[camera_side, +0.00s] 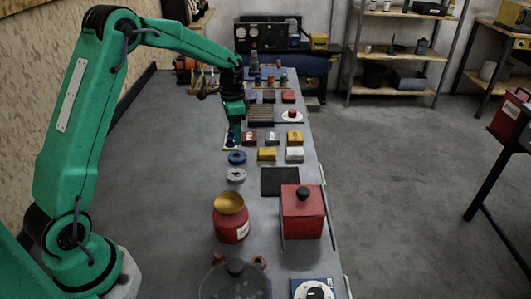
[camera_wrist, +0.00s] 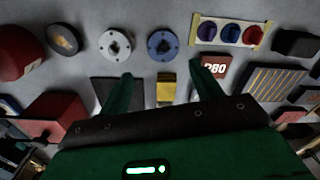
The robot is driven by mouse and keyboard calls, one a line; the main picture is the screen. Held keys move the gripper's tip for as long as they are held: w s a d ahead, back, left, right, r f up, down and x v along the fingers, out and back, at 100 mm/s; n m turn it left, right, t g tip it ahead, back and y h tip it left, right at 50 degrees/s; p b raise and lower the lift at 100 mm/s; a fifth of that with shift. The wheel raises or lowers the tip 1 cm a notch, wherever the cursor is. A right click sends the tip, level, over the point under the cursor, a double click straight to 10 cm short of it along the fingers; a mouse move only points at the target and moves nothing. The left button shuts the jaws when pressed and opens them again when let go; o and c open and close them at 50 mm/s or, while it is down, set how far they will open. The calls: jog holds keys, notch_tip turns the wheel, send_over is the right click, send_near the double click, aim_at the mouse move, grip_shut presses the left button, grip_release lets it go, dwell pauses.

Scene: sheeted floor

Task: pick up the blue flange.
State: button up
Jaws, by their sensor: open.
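The blue flange (camera_side: 237,158) lies flat on the work surface, just nearer the side camera than my gripper (camera_side: 236,138).
A tray with blue and red round pieces (camera_wrist: 230,32) and a red block (camera_wrist: 214,68) are close by. Yellow (camera_side: 267,154) and white (camera_side: 294,154) blocks lie to the right. A red canister (camera_side: 231,224) and red box (camera_side: 302,212) stand nearer the side camera.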

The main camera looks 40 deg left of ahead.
aim_at(237, 155)
jog(key=shift+w+a+f, duration=0.2)
jog(key=shift+f, duration=0.25)
jog(key=shift+w+a+f, duration=0.15)
jog(key=shift+a+f, duration=0.05)
jog(key=shift+f, duration=0.25)
jog(key=shift+f, duration=1.25)
jog(key=shift+f, duration=0.15)
jog(key=shift+s+d+f, duration=0.1)
jog(key=shift+f, duration=2.4)
jog(key=shift+c, duration=0.4)
jog(key=shift+r, duration=0.1)
jog(key=c, duration=0.9)
jog(key=shift+r, duration=0.15)
